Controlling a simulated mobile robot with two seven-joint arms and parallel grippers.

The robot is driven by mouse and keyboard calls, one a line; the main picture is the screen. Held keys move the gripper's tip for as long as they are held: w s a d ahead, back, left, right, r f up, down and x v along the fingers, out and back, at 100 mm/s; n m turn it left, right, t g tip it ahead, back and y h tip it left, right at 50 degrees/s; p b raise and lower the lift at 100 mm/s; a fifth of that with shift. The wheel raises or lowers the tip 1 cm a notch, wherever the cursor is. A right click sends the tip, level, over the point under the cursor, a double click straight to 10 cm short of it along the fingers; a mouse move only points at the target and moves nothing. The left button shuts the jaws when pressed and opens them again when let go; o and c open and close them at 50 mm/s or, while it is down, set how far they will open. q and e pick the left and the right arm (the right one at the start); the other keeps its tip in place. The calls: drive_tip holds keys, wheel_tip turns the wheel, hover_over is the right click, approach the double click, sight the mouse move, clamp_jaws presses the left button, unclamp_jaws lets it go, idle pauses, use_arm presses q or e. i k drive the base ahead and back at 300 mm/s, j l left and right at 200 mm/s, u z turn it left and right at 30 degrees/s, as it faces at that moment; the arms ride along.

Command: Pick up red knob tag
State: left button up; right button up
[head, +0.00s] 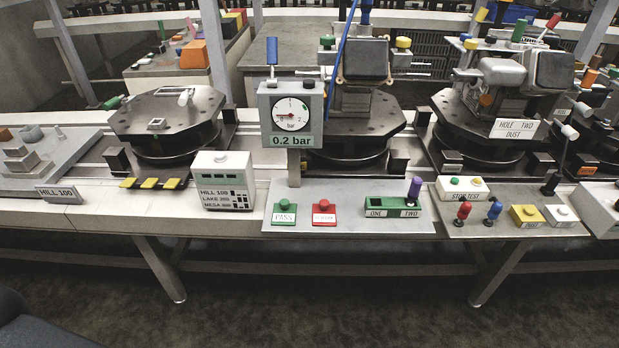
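A red tag with a small round red knob on top and a white label (323,216) lies flat on the grey plate (345,190) at the front of the conveyor, in the middle of the head view. The lettering on its label is too small to read surely. A similar green tag with a green knob, marked PASS (284,214), lies to its left, apart from it. Neither of my grippers shows in the head view, and nothing covers the red tag.
A gauge on a post (291,115) stands behind the tags. A green ONE/TWO block (393,209) with a purple peg (413,190) sits to the right. A red peg (463,212) and blue peg (493,213) stand further right. A HILL/LAKE box (223,180) stands left.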

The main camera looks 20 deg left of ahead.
sight(324, 214)
drive_tip(key=i+l+u, duration=0.9)
drive_tip(key=l+u, duration=0.15)
